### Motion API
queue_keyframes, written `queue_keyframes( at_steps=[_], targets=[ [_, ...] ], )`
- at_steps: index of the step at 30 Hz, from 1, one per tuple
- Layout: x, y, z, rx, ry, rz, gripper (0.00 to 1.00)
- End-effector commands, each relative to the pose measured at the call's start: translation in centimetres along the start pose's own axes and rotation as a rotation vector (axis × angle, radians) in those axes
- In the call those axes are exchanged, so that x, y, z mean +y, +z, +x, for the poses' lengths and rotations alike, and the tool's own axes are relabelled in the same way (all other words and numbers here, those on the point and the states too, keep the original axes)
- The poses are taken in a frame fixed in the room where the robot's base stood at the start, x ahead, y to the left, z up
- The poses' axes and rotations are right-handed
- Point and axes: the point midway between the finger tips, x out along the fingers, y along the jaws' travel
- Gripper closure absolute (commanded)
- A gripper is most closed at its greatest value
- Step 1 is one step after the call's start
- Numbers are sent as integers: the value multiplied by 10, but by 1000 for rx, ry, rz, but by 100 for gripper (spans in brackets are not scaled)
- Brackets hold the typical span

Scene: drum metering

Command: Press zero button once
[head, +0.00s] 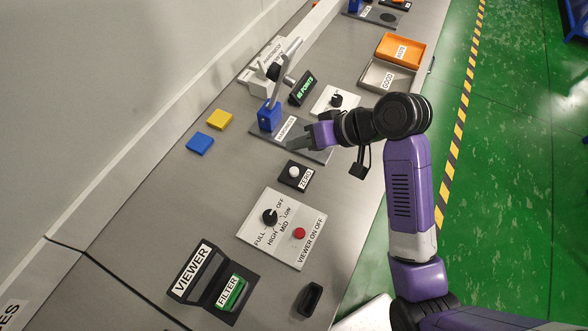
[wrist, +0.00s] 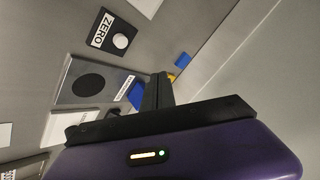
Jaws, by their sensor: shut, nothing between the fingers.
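The zero button is a white round knob (head: 294,171) on a small black plate (head: 303,184) labelled ZERO, on the grey bench in the head view. In the wrist view the white button (wrist: 120,41) and its ZERO label show at the upper left. My gripper (head: 293,143) is shut and empty. It is above the bench near the harmonics plate, farther along the bench than the button and apart from it. In the wrist view the closed fingers (wrist: 158,90) point up the picture, with the button to their left.
A panel with a black dial and red button (head: 299,233) lies nearer than the zero plate. Blue (head: 200,143) and yellow (head: 220,119) blocks lie to the left. The viewer stand (head: 192,276) is in front. Bare bench lies left of the zero plate.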

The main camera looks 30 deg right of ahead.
Motion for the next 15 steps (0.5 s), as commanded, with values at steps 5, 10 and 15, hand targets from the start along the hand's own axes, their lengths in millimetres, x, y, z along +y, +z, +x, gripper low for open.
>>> queue_keyframes(
  at_steps=[5, 10, 15],
  targets=[
    [9, 9, 13, 1, 0, 0, 100],
    [19, 19, 26, 1, 0, 0, 100],
    [28, 28, 39, 0, 0, -1, 100]
  ],
)
